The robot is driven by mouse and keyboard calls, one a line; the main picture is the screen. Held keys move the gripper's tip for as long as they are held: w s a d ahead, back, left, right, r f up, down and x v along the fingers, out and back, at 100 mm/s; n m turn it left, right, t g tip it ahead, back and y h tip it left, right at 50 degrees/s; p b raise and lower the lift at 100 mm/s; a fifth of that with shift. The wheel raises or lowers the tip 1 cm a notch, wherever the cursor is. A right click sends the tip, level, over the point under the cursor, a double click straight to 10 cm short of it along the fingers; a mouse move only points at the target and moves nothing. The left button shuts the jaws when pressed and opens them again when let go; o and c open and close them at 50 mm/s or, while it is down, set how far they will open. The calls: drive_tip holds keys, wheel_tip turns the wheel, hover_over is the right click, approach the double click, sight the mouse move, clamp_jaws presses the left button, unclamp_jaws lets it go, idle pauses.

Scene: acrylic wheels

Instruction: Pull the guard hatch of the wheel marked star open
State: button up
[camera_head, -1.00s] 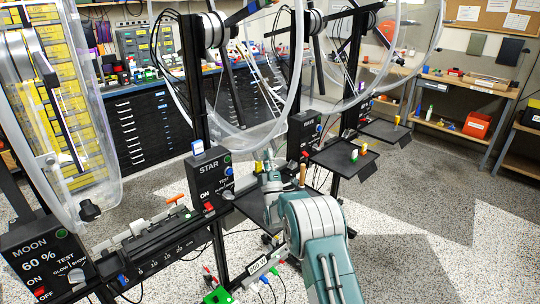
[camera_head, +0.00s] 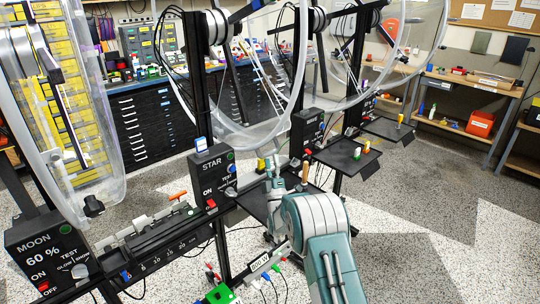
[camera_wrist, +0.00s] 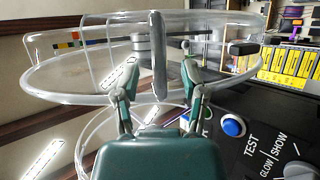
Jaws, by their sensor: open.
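The STAR control box (camera_head: 212,178) stands on the black frame left of my arm. A clear acrylic wheel (camera_head: 248,138) hangs above and right of it. My gripper (camera_head: 274,168) is just right of the box, below the wheel. In the wrist view my gripper (camera_wrist: 159,68) is open, with its two fingers apart. An upright grey bar (camera_wrist: 158,45), perhaps a hatch handle, shows between the fingers in front of clear curved acrylic (camera_wrist: 75,75). I cannot tell whether it touches a finger. The hatch's edges are hard to make out.
The MOON box (camera_head: 45,258) and its clear wheel (camera_head: 112,150) are at the left. In the wrist view a control panel with a blue button (camera_wrist: 233,126) is close at lower right. Black side trays (camera_head: 346,156) stand right of my arm. The speckled floor at right is clear.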

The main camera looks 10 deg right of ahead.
drive_tip(key=v, duration=0.9)
drive_tip(key=shift+a, duration=0.15)
wheel_tip(320, 180, up, 11)
drive_tip(key=w+d+m+g, duration=0.1)
drive_tip(key=w+m+g, duration=0.15)
drive_tip(key=g, duration=0.25)
drive_tip(key=s+d+r+m+g+h, duration=0.1)
drive_tip(key=s+d+r+m+g, duration=0.1)
drive_tip(key=s+r+m+g, duration=0.45)
drive_tip(key=s+f+m+g, duration=0.1)
drive_tip(key=s+g, duration=0.2)
drive_tip(key=s, duration=1)
drive_tip(key=s+d+f+m+g, duration=0.1)
drive_tip(key=s+f+m+g, duration=0.1)
drive_tip(key=s, duration=1)
drive_tip(key=s+f+m+g, duration=0.2)
drive_tip(key=s+g, duration=0.2)
drive_tip(key=s, duration=0.9)
drive_tip(key=shift+s+d+g+h, duration=0.35)
drive_tip(key=shift+h, duration=0.05)
